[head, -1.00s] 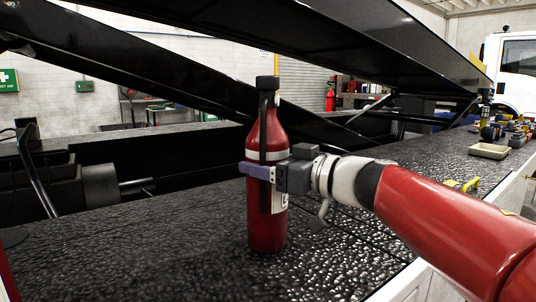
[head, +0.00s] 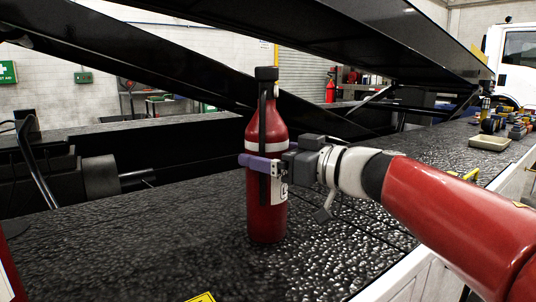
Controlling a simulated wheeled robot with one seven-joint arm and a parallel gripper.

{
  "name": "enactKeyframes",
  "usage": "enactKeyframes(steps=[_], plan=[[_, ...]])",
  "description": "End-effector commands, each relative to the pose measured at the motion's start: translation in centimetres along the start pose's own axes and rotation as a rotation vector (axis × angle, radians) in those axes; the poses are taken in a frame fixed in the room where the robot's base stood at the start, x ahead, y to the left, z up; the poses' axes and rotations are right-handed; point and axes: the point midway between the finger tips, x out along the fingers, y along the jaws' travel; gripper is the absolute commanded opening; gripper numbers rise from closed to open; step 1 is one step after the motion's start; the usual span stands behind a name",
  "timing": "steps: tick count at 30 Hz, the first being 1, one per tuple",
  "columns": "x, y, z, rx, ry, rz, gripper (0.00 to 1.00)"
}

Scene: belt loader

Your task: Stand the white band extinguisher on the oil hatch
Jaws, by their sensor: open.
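The red extinguisher with a white band (head: 267,215) stands upright on the black textured deck in the head view. It has a black cap and a black strip down its front. My gripper (head: 264,160) is at its mid-height, coming from the right. Its purple fingers lie around the bottle just below the white band, and the jaws are open. The far finger is mostly hidden behind the bottle. Thin seam lines (head: 352,221) show in the deck to the right of the bottle. I cannot tell whether they outline the oil hatch, or whether the bottle stands within it.
Black sloping beams cross above and behind the bottle. A dark cylinder (head: 101,176) with a rod lies at left. A yellow label (head: 201,297) is at the bottom edge. A beige tray (head: 489,144) and small items sit at far right.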

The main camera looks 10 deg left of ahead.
Motion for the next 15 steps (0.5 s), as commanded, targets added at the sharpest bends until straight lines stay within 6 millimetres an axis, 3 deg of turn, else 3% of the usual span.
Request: enactKeyframes(steps=[9, 15], plan=[[-6.9, 0.1, -0.1, -0.001, 0.002, 0.004, 0.93], [-9.9, 0.0, 0.0, 0.0, 0.0, 0.002, 0.93]])
